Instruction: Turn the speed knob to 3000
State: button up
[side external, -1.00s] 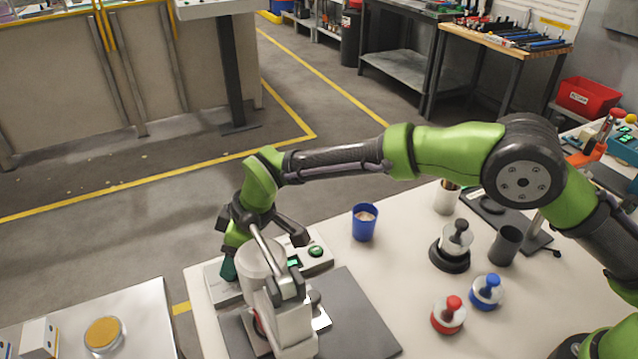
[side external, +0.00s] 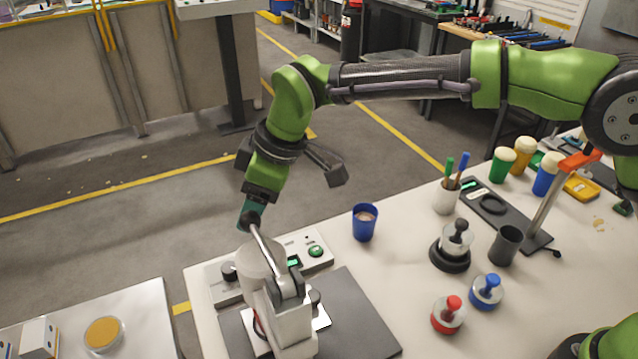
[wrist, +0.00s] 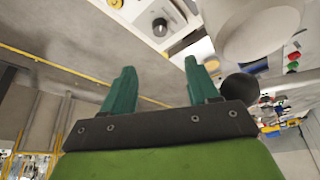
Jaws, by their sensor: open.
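A pale control box (side external: 310,242) stands at the back left of the white table. A dark round knob (side external: 229,271) sits on its left part, with a small green-lit display (side external: 293,262) and a green button (side external: 316,251) to the right. The display's reading is too small to make out. My gripper (side external: 250,216) is above the box, pointing down, higher than the knob and apart from it. In the wrist view my gripper (wrist: 162,80) has its two teal fingers spread with nothing between them. A dark knob (wrist: 160,27) shows beyond the fingertips there.
A white machine (side external: 287,320) with a round head stands close in front of the box on a grey mat (side external: 355,325). A blue cup (side external: 364,222) is to the right. Red-knobbed (side external: 448,314) and blue-knobbed (side external: 486,291) weights and a dark-based one (side external: 450,250) stand farther right.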

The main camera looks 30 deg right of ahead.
jog(key=shift+a, duration=0.1)
send_over(230, 267)
jog(key=s+d, duration=0.2)
jog(key=d, duration=0.1)
jog(key=f, duration=0.9)
jog(key=shift+w+a+f, duration=0.2)
jog(key=shift+w, duration=0.05)
jog(key=x, duration=0.6)
jog(key=shift+w+a+f, duration=0.1)
jog(key=shift+f, duration=0.3)
jog(key=c, duration=1)
jog(key=shift+m+t, duration=0.3)
jog(key=shift+m, duration=0.5)
